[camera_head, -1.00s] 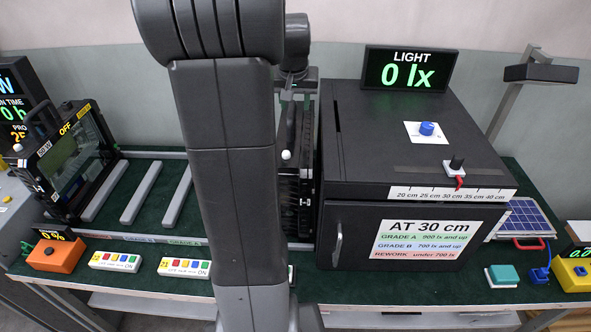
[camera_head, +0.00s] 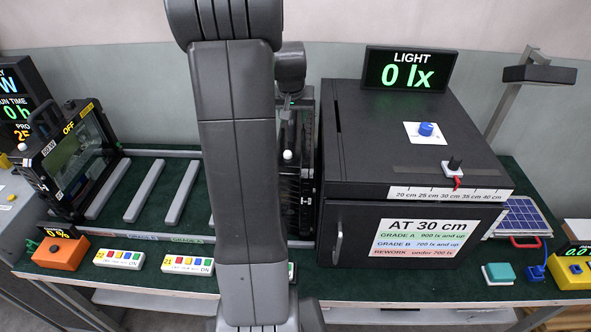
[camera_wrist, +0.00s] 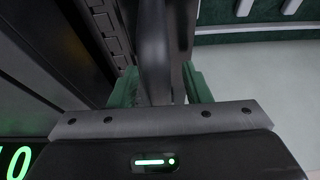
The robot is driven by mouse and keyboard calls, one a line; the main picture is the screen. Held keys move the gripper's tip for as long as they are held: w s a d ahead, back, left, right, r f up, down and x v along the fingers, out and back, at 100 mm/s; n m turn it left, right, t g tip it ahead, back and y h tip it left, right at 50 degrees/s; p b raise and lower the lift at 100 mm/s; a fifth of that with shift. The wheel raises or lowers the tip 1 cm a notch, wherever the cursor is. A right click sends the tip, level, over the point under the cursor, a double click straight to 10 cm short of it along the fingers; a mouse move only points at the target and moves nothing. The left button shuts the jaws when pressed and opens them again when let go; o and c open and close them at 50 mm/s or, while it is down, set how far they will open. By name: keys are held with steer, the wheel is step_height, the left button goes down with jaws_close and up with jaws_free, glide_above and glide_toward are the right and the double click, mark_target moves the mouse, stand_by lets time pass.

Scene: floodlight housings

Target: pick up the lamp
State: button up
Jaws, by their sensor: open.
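A dark, finned floodlight lamp (camera_head: 293,182) stands upright close to the left side of the black test box, partly hidden behind my arm in the head view. My gripper (camera_head: 290,103) is just above it, at the lamp's upper handle. In the wrist view, my gripper (camera_wrist: 160,88) has its green fingers apart, with a dark upright bar (camera_wrist: 153,45), apparently the handle, between them. Contact cannot be told. A second floodlight (camera_head: 75,160), marked OFF, stands at the far left.
The black test box (camera_head: 410,130) with the light display (camera_head: 408,69) is tight on the lamp's right. Grey rails (camera_head: 145,190) lie on the green bench to the left. Button strips (camera_head: 119,259) and an orange box (camera_head: 60,253) line the front edge.

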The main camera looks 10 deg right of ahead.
steer(key=shift+f, duration=0.25)
stand_by(0.4)
jaws_close()
stand_by(1.2)
steer(key=shift+w+r, duration=0.15)
steer(key=shift+r, duration=0.05)
